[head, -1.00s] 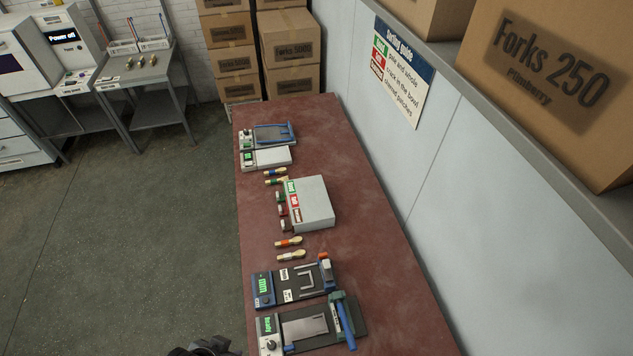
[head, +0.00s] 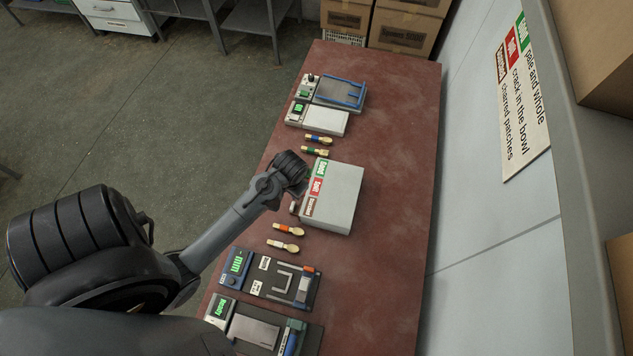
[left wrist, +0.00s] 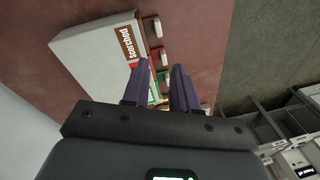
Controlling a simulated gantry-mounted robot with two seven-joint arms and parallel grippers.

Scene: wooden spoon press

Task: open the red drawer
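A light grey drawer box (head: 343,203) sits on the red-brown table, with green, red and brown labels on its front edge. The red label (head: 317,187) is the middle one and marks the red drawer. In the head view my left gripper (head: 299,183) is at the box's front and hides most of the drawer handles. In the left wrist view its two fingers (left wrist: 159,66) are apart and nothing shows held between them. The red label (left wrist: 135,65) shows beside the left finger, and handle blocks (left wrist: 158,57) show around the fingertips. No drawer looks pulled out. My right gripper is out of view.
Wooden spoons with coloured bands lie on both sides of the box, such as the orange-banded one (head: 288,230). Devices stand nearer, including a blue one (head: 235,266), and farther, including a white one (head: 325,121). The wall is to the right.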

